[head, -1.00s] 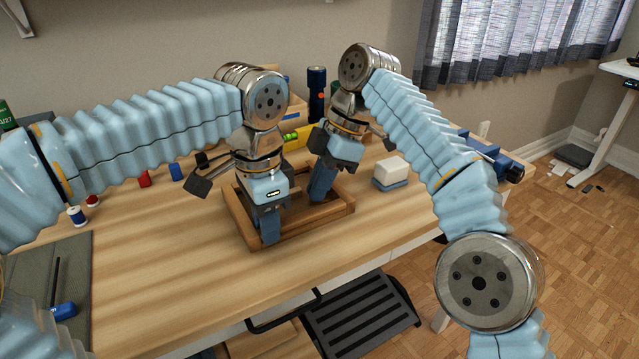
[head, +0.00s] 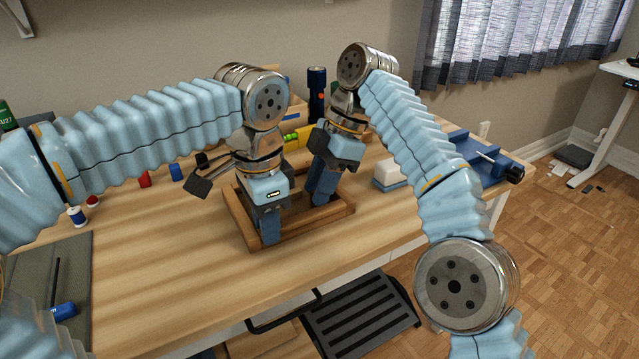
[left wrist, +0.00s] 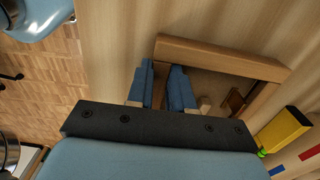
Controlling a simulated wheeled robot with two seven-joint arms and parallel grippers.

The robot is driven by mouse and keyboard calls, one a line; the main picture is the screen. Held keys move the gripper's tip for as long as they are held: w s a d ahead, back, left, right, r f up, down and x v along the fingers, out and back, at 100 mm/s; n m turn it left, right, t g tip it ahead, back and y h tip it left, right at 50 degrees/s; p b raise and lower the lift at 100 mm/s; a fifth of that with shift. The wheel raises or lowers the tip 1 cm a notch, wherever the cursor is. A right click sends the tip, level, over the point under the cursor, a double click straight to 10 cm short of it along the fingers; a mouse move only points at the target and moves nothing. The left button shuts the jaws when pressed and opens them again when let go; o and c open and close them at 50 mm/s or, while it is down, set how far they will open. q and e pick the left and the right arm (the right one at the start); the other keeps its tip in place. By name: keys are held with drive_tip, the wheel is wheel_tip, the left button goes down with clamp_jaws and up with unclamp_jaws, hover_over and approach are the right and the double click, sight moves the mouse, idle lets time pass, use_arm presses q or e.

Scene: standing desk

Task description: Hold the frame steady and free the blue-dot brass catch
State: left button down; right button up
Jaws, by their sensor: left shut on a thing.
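The wooden frame (head: 325,213) lies flat on the desk; its rail also shows in the left wrist view (left wrist: 225,58). My left gripper (head: 269,230) points down at the frame's near left side. In the left wrist view its blue fingers (left wrist: 161,88) are on either side of a frame rail, shut on it. My right gripper (head: 321,190) points down over the frame's right part; its fingers overlap, so its opening cannot be told. Inside the frame, the left wrist view shows a small brown piece (left wrist: 235,100) near a corner. No brass catch or blue dot can be made out.
A white block on a blue base (head: 388,175) stands right of the frame. A blue vise (head: 480,160) is at the desk's right end. A dark blue flashlight (head: 317,92) stands behind. Spools and small coloured items lie left.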

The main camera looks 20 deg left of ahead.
idle(0.5)
